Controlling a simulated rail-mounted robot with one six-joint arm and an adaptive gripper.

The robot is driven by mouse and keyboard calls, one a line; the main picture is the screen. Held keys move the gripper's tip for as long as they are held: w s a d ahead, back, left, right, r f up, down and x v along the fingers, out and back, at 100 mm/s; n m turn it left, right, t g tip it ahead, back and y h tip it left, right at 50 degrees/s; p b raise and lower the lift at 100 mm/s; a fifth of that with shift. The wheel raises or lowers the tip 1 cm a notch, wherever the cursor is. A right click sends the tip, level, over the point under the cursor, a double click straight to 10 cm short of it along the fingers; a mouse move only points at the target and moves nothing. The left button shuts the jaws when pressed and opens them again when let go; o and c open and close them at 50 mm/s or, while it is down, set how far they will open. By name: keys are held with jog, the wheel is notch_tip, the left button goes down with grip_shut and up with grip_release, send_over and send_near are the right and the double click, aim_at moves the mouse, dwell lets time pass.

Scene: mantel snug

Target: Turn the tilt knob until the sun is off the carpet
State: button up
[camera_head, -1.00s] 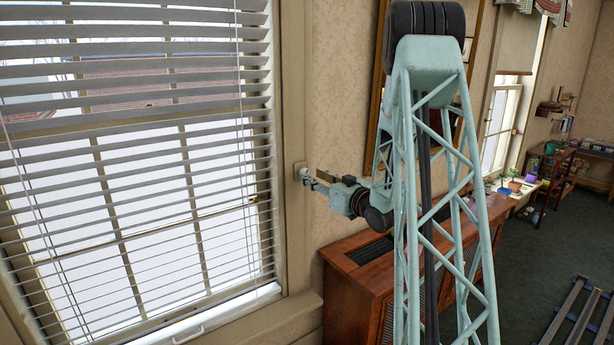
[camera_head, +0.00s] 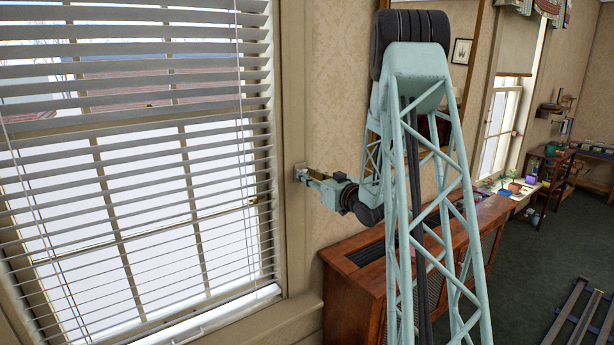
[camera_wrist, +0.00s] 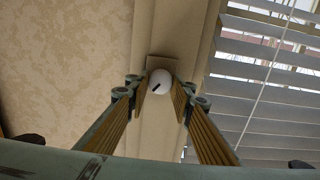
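The tilt knob (camera_wrist: 160,79) is a round white knob with a short black mark, on a small plate on the window casing. In the wrist view its mark points down and left. My gripper (camera_wrist: 160,88) has one finger pad at each side of the knob, seemingly touching it. In the head view my gripper (camera_head: 309,177) is at the casing and largely hides the knob. The blind (camera_head: 130,190) has tilted slats with open gaps, and bright daylight shows between them. The dark green carpet (camera_head: 525,265) at right shows no clear sun patch in this view.
A wooden cabinet (camera_head: 365,290) stands below my arm against the wall. A framed picture (camera_head: 461,51) hangs behind the arm. Dark rails (camera_head: 575,315) lie on the floor at lower right.

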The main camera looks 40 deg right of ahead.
jog(key=shift+c, duration=1.3)
jog(key=shift+m, duration=0.8)
jog(key=o, duration=0.8)
jog(key=shift+s, duration=0.2)
jog(key=shift+s+a, duration=0.2)
jog(key=shift+s, duration=1.75)
jog(key=shift+s+a, duration=0.15)
jog(key=shift+s, duration=1.75)
jog(key=shift+s+a, duration=0.2)
jog(key=shift+s, duration=1.75)
